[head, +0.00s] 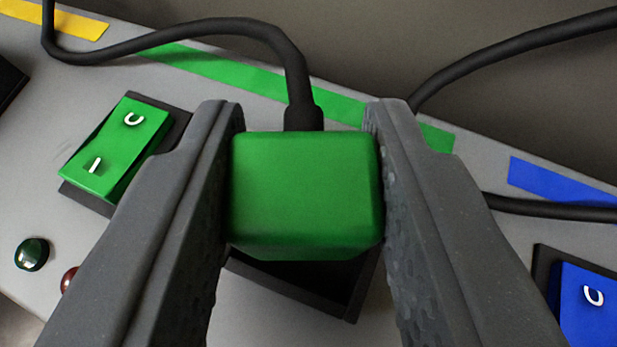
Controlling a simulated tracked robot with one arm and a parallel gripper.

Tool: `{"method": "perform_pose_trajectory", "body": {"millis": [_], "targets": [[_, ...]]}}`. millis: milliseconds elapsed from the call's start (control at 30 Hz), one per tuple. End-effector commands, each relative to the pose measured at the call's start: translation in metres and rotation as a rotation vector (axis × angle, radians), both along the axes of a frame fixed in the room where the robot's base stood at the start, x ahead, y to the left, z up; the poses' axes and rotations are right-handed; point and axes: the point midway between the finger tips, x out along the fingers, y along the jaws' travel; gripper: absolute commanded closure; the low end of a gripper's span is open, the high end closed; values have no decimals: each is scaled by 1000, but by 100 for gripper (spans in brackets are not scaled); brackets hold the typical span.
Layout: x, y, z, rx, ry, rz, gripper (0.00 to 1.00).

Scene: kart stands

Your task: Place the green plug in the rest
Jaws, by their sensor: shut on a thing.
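The green plug (305,192) is a boxy block with a black cable (301,80) leaving its far side. My gripper (306,190) is shut on it, with one grey finger against each side. A black-rimmed rest (305,290) shows on the grey panel below the near edge of the plug. The plug hides most of the rest, so I cannot tell whether it touches it or hovers above it.
A green rocker switch (117,149) is at left, with a dark green button (32,254) and a partly hidden red one (69,279) below. A blue switch (590,305) is at lower right. Green tape (220,75) and black cables run along the back.

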Motion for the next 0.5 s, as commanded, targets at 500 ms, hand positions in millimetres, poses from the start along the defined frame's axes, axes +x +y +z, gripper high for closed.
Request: {"method": "perform_pose_trajectory", "body": {"millis": [500], "targets": [[0,-1,-8,0,-2,-2,100]]}}
